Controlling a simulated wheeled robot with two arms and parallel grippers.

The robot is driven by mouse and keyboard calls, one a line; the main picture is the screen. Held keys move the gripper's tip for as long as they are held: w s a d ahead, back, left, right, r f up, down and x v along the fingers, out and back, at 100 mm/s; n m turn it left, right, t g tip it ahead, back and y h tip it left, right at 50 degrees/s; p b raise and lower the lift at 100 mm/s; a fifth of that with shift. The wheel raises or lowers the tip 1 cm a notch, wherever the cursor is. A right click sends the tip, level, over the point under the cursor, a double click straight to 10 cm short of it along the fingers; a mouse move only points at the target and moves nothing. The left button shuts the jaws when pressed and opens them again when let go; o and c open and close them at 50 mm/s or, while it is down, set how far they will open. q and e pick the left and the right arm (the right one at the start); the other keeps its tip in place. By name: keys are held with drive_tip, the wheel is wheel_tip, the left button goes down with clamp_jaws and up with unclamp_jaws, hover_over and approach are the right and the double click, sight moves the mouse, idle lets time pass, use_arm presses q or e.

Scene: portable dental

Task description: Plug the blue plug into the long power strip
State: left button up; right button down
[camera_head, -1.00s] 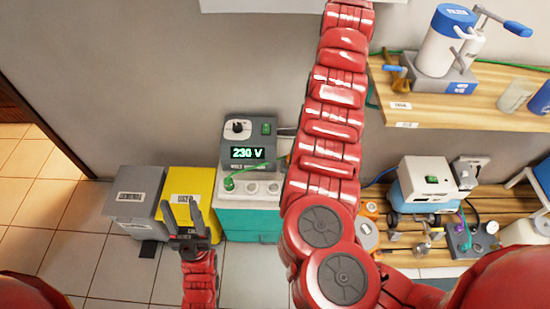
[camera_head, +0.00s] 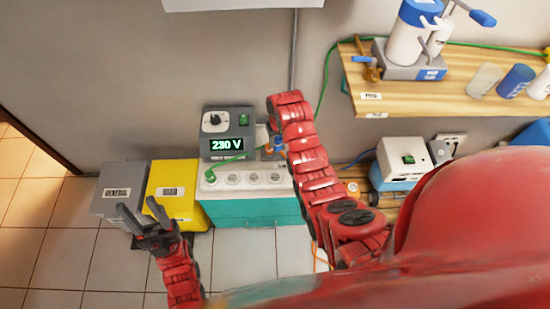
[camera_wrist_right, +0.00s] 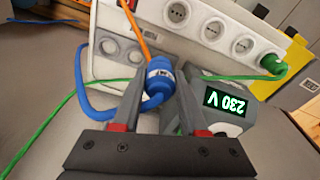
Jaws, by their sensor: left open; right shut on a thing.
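The blue plug (camera_wrist_right: 159,76) sits between the fingers of my right gripper (camera_wrist_right: 160,90) in the right wrist view; the gripper is shut on it. The plug is apart from the sockets, as far as I can see. The long white power strip (camera_wrist_right: 222,42) shows beyond it, with several round sockets and a green plug (camera_wrist_right: 272,63) in its end one. In the head view the strip (camera_head: 215,186) lies along the turquoise cabinet's top, and my right arm hides its right end. My left gripper (camera_head: 137,207) is open and empty, left of the cabinet.
The 230 V meter (camera_head: 226,133) stands behind the strip. A yellow box (camera_head: 174,192) and a grey box (camera_head: 121,190) stand left of the turquoise cabinet (camera_head: 255,212). Blue (camera_wrist_right: 92,103), green (camera_wrist_right: 45,125) and orange (camera_wrist_right: 132,22) cables cross near my right gripper.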

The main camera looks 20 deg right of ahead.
drive_tip(key=shift+m, duration=0.5)
drive_tip(key=shift+s+a+f+b, duration=0.45)
drive_tip(key=shift+s+f, duration=0.4)
drive_tip(key=shift+f, duration=0.85)
drive_tip(key=shift+s+a+f+b, duration=0.4)
drive_tip(key=shift+s+f, duration=0.45)
drive_tip(key=shift+f, duration=0.85)
drive_tip(key=shift+s+a+f+b, duration=0.45)
drive_tip(key=shift+s+f, duration=0.4)
drive_tip(key=shift+f, duration=0.85)
drive_tip(key=shift+s, duration=0.1)
drive_tip(key=shift+f+b, duration=0.4)
drive_tip(key=shift+f, duration=0.6)
drive_tip(key=shift+c, duration=1.9)
unclamp_jaws()
drive_tip(key=shift+r, duration=0.1)
